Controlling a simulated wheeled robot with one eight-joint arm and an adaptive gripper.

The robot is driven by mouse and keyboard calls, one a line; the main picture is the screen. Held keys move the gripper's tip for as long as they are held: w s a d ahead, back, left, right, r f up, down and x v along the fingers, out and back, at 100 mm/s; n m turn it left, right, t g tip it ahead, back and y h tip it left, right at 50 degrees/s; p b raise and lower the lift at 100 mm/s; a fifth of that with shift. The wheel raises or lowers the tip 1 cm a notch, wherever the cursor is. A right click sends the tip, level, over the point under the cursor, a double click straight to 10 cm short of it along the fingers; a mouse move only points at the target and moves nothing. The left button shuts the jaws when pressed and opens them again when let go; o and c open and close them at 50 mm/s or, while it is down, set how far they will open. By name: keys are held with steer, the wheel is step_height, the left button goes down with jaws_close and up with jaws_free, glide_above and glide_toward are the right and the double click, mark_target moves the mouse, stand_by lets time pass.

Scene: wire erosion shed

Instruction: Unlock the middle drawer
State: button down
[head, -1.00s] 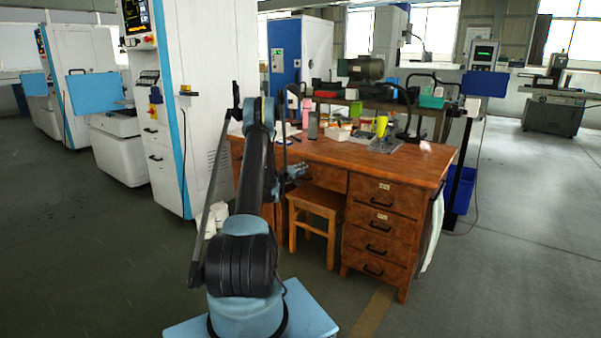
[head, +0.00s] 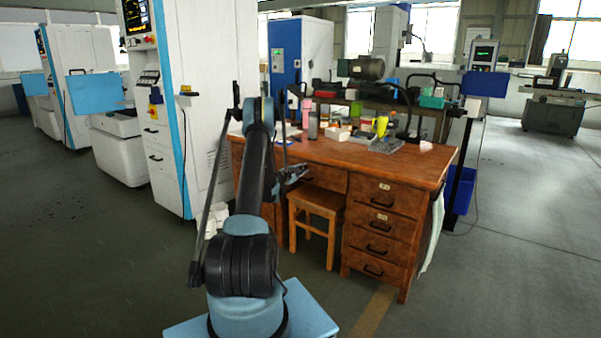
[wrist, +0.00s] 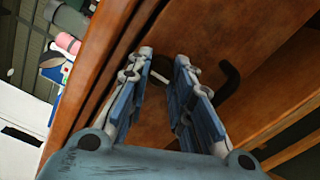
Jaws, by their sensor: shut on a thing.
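The wooden desk's middle drawer (head: 330,179) is under the desktop, above the stool, and looks shut. My gripper (head: 303,171) is in front of its left part in the head view. In the wrist view my gripper (wrist: 163,62) points at a brown wooden front, with its fingers close together on a small pale key (wrist: 159,77). The key is thin and partly hidden by the fingers. A dark curved handle (wrist: 229,79) is on the wood to the right of the fingers. The lock itself is hidden, and I cannot tell how far the key is turned.
A wooden stool (head: 318,203) stands under the desk near my gripper. A stack of drawers (head: 378,222) with dark handles is at right. Bottles, boxes and a tray (head: 388,146) crowd the desktop (head: 430,160). Open floor lies to the right.

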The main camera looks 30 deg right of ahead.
steer(key=shift+n, duration=0.5)
steer(key=c, duration=1.4)
jaws_free()
steer(key=shift+f, duration=0.1)
steer(key=shift+a, duration=0.1)
steer(key=v, duration=1.1)
steer(key=shift+a, duration=0.4)
steer(key=shift+s, duration=0.1)
